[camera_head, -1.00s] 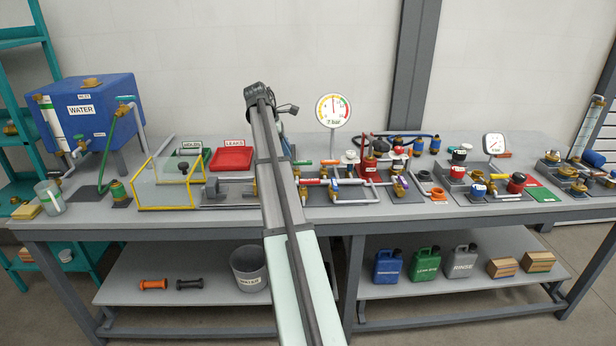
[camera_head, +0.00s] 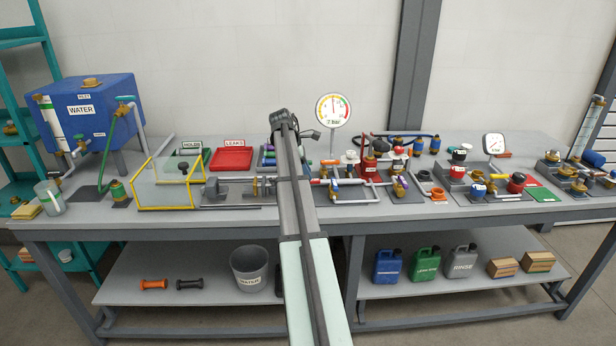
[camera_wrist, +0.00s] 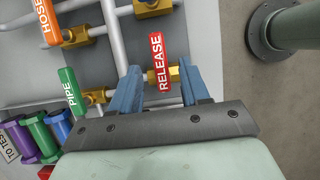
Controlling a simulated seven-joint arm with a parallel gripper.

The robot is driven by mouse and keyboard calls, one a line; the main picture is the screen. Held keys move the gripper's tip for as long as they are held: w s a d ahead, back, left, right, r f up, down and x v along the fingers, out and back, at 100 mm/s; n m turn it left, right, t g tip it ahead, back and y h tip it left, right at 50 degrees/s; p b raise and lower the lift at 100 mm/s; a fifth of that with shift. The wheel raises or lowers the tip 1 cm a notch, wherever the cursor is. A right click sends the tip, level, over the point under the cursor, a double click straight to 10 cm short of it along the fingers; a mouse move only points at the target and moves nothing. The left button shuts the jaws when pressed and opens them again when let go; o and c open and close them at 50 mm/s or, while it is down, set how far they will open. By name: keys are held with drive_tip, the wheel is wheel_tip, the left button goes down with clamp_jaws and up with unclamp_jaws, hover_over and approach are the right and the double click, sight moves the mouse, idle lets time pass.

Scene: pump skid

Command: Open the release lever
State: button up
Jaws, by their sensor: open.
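The red release lever (camera_wrist: 157,61), marked RELEASE, shows in the wrist view on a brass valve (camera_wrist: 174,75) at the end of pipework. My gripper (camera_wrist: 160,80) is open in the wrist view, with one blue finger on each side of the lever. The fingers look apart from the lever, with a gap on both sides; how far the lever lies beyond the fingertips I cannot tell. In the head view my arm (camera_head: 300,225) reaches over the bench and hides the gripper and the lever.
A green PIPE lever (camera_wrist: 70,91) and an orange HOSE lever (camera_wrist: 46,22) are left of the gripper. A grey-green post (camera_wrist: 299,27) with a round flange stands at right. Purple, green and blue cylinders (camera_wrist: 38,135) lie at lower left. A pressure gauge (camera_head: 333,109) stands behind.

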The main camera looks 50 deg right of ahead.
drive_tip(key=shift+x, duration=1.15)
clamp_jaws()
